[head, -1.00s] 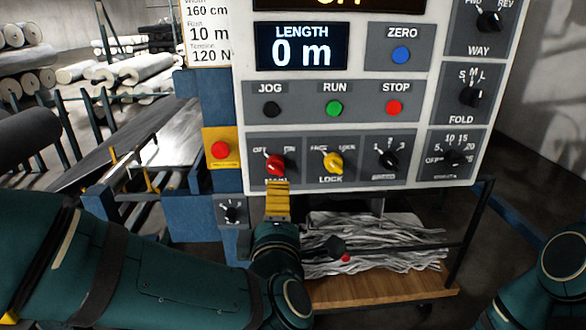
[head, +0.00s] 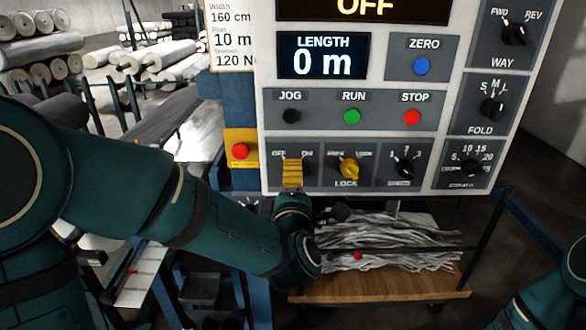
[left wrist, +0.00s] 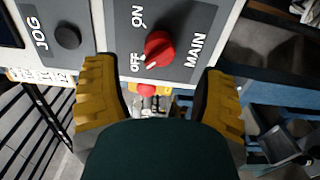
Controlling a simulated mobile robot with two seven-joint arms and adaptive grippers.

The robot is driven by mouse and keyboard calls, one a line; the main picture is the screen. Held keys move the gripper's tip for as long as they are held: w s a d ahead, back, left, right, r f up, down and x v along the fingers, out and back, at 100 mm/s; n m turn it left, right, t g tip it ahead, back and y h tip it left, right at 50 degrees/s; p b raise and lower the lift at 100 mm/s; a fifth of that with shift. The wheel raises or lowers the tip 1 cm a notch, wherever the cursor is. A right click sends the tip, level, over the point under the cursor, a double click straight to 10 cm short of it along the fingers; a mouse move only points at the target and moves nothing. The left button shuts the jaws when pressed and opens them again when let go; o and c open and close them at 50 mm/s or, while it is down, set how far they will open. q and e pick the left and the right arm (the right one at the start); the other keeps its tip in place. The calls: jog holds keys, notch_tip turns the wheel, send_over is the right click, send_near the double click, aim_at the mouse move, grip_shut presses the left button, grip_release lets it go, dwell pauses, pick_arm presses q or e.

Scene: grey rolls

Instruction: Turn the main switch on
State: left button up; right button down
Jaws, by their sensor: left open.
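The main switch (left wrist: 160,48) is a red knob on a grey plate marked OFF, ON and MAIN in the left wrist view. Its white mark points toward OFF. My left gripper (left wrist: 160,70) is open, with one yellow finger on each side of the knob's line and nothing between them that I can see held. In the head view my left gripper (head: 292,172) covers the main switch, between the OFF and ON labels. Whether the fingers touch the knob cannot be told. The panel's top display (head: 365,8) reads OFF. My right gripper is out of view.
A yellow LOCK knob (head: 349,169) sits just right of the main switch. A red button on a yellow box (head: 240,151) is to the left. JOG (head: 291,116), RUN (head: 352,117) and STOP (head: 412,117) buttons lie above. A wooden shelf (head: 380,284) with grey strips stands below.

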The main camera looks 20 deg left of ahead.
pick_arm(q)
jog(key=x, duration=0.5)
grip_shut()
